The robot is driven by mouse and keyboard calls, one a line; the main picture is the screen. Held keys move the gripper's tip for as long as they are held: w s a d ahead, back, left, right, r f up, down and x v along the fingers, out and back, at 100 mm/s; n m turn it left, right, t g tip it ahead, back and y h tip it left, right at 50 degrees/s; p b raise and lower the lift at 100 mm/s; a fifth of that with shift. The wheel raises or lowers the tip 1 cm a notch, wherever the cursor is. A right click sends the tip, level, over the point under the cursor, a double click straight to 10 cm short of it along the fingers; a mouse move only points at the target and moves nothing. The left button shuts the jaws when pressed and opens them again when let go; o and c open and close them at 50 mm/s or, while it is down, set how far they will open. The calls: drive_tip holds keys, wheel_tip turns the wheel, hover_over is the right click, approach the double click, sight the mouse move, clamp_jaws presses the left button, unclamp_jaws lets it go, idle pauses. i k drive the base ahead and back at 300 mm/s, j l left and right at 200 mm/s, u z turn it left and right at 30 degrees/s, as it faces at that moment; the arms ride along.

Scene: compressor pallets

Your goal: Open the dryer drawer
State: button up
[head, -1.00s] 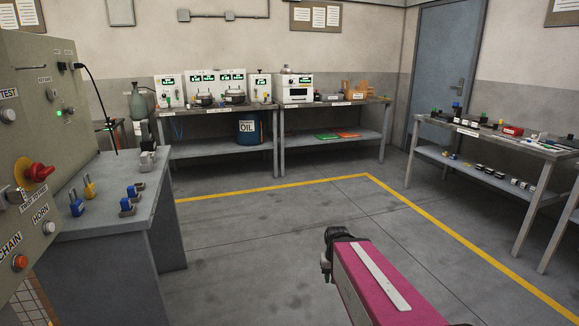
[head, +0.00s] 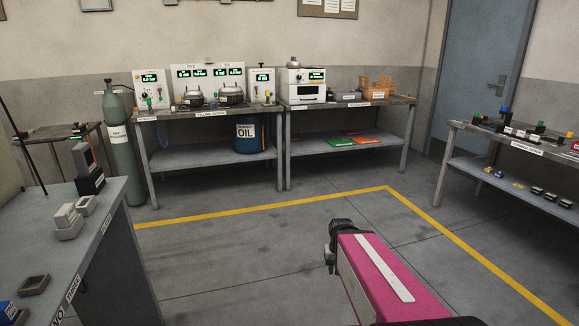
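A white box-shaped unit (head: 303,86) with a green display and a dark slot across its front stands on the back bench, left of the wooden rack. It looks like the dryer, but its label is too small to read. Its front looks closed, and I cannot make out a separate drawer edge. A small grey round thing sits on top of it. My gripper (head: 336,238) is the dark end of my pink arm, low in the picture and well short of the bench. Its fingers are not clear, so I cannot tell if it is open or holds anything.
Back benches (head: 345,103) carry gauge panels and two pots (head: 231,93). A blue oil drum (head: 249,134) stands on the lower shelf. A grey table (head: 100,225) is at left, a parts bench (head: 520,150) at right. The floor between is clear, with a yellow line (head: 290,202).

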sight(305, 93)
drive_tip(key=i, duration=1.85)
drive_tip(key=i+l, duration=0.1)
drive_tip(key=i, duration=1.75)
drive_tip(key=j+u, duration=0.05)
drive_tip(key=j, duration=0.05)
